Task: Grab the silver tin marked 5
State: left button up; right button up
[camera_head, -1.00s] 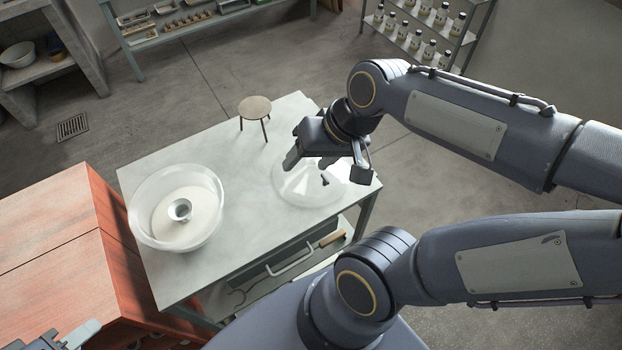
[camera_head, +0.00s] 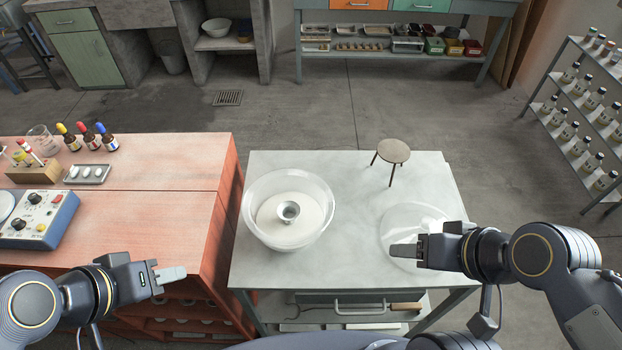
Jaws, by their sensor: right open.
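A small silver, round, open-topped vessel (camera_head: 289,211) sits in the middle of a pale fill inside a large clear bowl (camera_head: 263,237) on the grey bench. No number 5 can be read on it, so I cannot tell if it is the marked tin. My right gripper (camera_head: 404,250) is open, over the right part of the bench, with a clear glass dome or dish (camera_head: 405,214) behind it. It is well right of the bowl. My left gripper (camera_head: 170,274) is over the front of the red bench, left of the bowl; its jaw state is unclear.
A small three-legged stand (camera_head: 393,151) is at the grey bench's (camera_head: 345,240) back right. The red bench (camera_head: 160,205) holds dropper bottles (camera_head: 90,137), a metal tray (camera_head: 87,174) and a control box (camera_head: 40,220). The grey bench is clear between bowl and dome.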

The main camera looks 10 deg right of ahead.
aim_at(289, 211)
jog(key=j, duration=0.9)
jog(key=i+j, duration=0.1)
jog(key=j, duration=0.8)
